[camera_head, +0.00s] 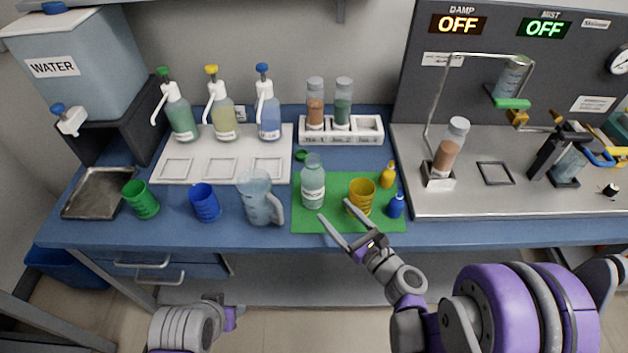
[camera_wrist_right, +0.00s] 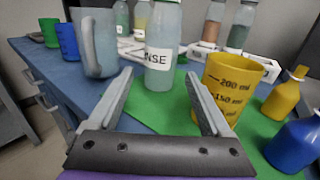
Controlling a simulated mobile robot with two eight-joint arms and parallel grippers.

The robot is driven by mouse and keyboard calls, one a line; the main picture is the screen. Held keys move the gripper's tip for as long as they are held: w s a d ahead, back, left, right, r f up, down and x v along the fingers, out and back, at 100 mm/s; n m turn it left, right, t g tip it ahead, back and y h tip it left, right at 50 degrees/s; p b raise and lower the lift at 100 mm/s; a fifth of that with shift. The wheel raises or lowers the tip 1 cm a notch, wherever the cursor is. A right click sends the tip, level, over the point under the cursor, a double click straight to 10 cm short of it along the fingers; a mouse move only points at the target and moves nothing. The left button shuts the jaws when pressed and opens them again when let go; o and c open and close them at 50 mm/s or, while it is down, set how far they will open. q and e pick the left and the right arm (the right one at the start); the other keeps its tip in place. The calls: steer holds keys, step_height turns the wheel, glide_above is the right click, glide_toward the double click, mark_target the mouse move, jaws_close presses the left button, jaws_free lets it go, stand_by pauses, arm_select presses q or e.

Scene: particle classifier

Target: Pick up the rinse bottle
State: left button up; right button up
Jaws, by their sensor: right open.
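The rinse bottle (camera_head: 313,187) is a clear, pale teal bottle with a white label. It stands upright on the left part of a green mat (camera_head: 335,222). In the right wrist view the rinse bottle (camera_wrist_right: 160,40) shows "NSE" on its label and stands straight ahead, between the lines of the two fingers. My right gripper (camera_head: 336,212) is open and empty at the mat's front edge, just in front of the bottle; its fingers (camera_wrist_right: 160,74) look apart from it. Of my left arm only a grey and purple part shows at the bottom; its fingers do not show.
A yellow measuring cup (camera_head: 361,196) stands close to the right of the bottle, with small yellow (camera_head: 388,176) and blue (camera_head: 396,205) bottles beyond. A clear jug (camera_head: 258,200) stands close on the left. A vial rack (camera_head: 365,131) is farther back.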

mark_target(320, 194)
steer(key=p+x, duration=0.1)
steer(key=x, duration=0.7)
steer(key=shift+w+a, duration=0.1)
steer(key=shift+w, duration=0.3)
steer(key=shift+s, duration=0.1)
jaws_close()
